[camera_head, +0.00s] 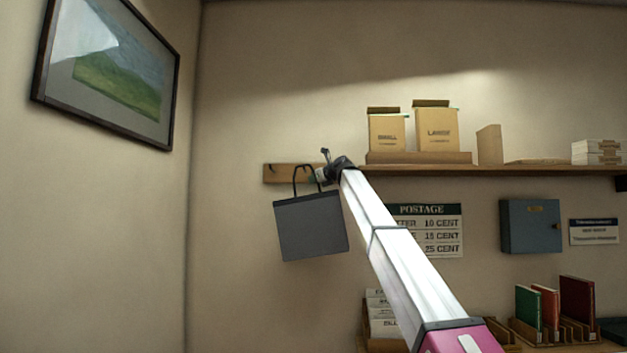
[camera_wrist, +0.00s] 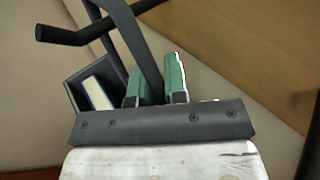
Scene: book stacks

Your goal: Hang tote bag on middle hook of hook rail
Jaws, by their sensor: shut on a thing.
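The dark grey tote bag (camera_head: 312,228) hangs from its handle, slightly tilted, against the pale wall in the head view. My gripper (camera_head: 318,177) is shut on the handle. In the wrist view the green fingers (camera_wrist: 157,80) pinch a dark strap (camera_wrist: 146,45), and the open bag (camera_wrist: 75,88) below shows something pale inside. The wooden hook rail (camera_head: 284,173) is right behind the handle; its right part is hidden by my arm. A dark hook (camera_wrist: 62,35) crosses close to the straps in the wrist view. I cannot tell whether the handle is over it.
A left hook (camera_head: 273,166) on the rail is bare. A shelf (camera_head: 510,171) with boxes (camera_head: 437,130) runs to the right of the rail. A postage sign (camera_head: 440,230) is partly behind my arm. A framed picture (camera_head: 110,75) hangs on the left wall.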

